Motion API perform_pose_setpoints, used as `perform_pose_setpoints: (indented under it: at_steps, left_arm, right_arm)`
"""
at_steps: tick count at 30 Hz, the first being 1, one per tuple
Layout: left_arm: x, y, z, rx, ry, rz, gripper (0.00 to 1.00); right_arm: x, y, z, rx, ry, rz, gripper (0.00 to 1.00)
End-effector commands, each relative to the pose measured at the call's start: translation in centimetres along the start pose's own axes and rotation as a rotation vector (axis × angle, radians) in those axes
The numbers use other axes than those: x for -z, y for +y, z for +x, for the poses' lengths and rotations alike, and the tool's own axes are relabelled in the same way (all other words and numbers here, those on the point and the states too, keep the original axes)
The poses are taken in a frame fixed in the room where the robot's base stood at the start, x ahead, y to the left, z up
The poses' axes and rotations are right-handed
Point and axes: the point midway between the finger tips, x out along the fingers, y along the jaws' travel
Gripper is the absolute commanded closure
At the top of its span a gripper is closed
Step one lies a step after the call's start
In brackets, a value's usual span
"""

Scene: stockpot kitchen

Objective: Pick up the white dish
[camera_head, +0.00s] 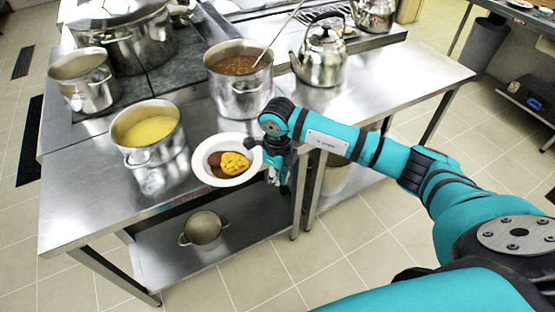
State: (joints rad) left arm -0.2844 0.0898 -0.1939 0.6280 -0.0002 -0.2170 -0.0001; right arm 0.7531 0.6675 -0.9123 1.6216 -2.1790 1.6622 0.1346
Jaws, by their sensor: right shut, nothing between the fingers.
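The white dish (202,164) is a round plate with a wide rim, holding brown and yellow food. It lies at the front edge of the steel table, left of my right gripper. My right gripper (282,186) points down just right of the dish, in front of the table edge. Its upper part meets the dish's right rim in the picture; I cannot tell if they touch. The gripper is shut with nothing held. My left gripper is not in view.
On the steel table (85,205) stand a pot of yellow soup (152,154), a tall pot of brown stew (240,97) with a ladle, and a kettle (321,62). A small pot (204,228) sits on the lower shelf. The tabletop right of the kettle is clear.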

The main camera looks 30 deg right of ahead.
Motion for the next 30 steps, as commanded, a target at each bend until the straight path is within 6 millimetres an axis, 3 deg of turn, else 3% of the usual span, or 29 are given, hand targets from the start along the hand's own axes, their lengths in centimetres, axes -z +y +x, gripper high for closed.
perform_pose_setpoints:
  at_steps: [2,6,12,24,30]
  left_arm:
    - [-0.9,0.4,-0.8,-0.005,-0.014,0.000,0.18]
    - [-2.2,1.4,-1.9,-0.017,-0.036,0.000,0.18]
    - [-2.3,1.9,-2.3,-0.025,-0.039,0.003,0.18]
    - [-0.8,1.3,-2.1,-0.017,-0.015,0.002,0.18]
    - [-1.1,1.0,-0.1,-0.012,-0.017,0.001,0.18]
  right_arm:
    - [0.1,0.1,1.4,-0.002,0.003,0.001,1.00]
    - [-2.4,0.1,1.1,-0.001,-0.002,-0.001,1.00]
    - [-3.8,0.0,1.3,0.000,-0.001,0.001,1.00]
    - [-4.1,0.0,1.4,0.000,-0.002,0.000,1.00]
    - [-5.5,0.0,1.9,0.001,-0.003,0.000,1.00]
